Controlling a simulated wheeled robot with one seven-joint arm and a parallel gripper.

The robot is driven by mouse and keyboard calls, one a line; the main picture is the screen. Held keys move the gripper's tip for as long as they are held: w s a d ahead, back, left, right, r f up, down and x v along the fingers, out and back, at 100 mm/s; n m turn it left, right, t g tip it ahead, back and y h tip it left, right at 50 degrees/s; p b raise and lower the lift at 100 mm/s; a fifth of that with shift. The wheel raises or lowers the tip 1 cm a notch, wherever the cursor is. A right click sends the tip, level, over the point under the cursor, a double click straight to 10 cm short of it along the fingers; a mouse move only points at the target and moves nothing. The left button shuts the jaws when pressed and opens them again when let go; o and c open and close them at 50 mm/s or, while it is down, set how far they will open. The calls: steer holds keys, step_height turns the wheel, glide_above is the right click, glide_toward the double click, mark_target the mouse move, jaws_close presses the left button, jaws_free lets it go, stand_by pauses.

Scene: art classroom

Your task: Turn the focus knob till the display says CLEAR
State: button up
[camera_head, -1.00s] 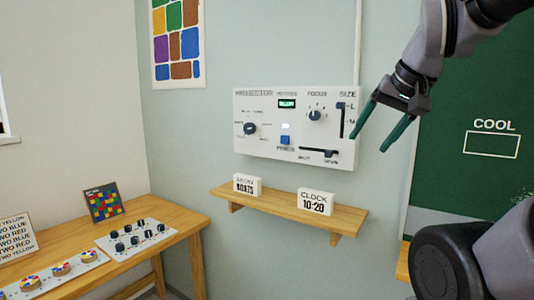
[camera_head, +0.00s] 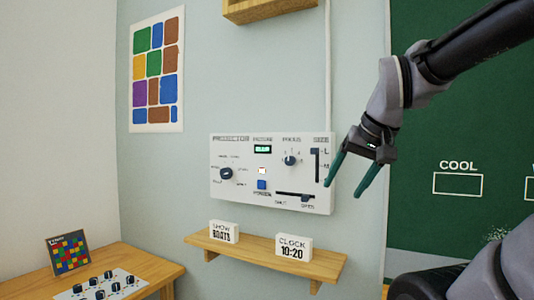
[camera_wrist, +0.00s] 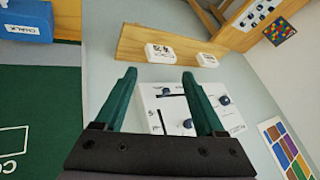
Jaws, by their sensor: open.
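A white projector panel (camera_head: 245,195) hangs on the wall. Its focus knob (camera_head: 289,160) is a dark round knob at the upper right, under the FOCUS label. The small display (camera_head: 263,149) is dark with a lit green area; its word is too small to read surely. My gripper (camera_head: 345,190) is open and empty, to the right of the panel and apart from the knob. In the wrist view the green fingers of my gripper (camera_wrist: 163,85) are spread, with the panel (camera_wrist: 176,110) seen between and beyond them.
The panel also has another dark knob (camera_head: 226,173), a blue button (camera_head: 262,185) and two sliders. A wooden shelf (camera_head: 262,258) below holds a BOATS sign (camera_head: 224,231) and a clock sign (camera_head: 294,247). A wooden box (camera_head: 265,8) is above. A green board (camera_head: 450,110) is at right.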

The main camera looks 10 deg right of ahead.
steer(key=w+d+f+n+g+h, duration=0.2)
steer(key=d+f+n+g+h, duration=0.25)
steer(key=n, duration=0.35)
steer(key=n+t+h, duration=0.9)
steer(key=n+t, duration=0.3)
steer(key=n, duration=0.7)
glide_toward(289, 161)
steer(key=shift+y, duration=0.25)
steer(key=x, duration=0.9)
steer(key=shift+r, duration=0.2)
steer(key=shift+d, duration=0.1)
jaws_close()
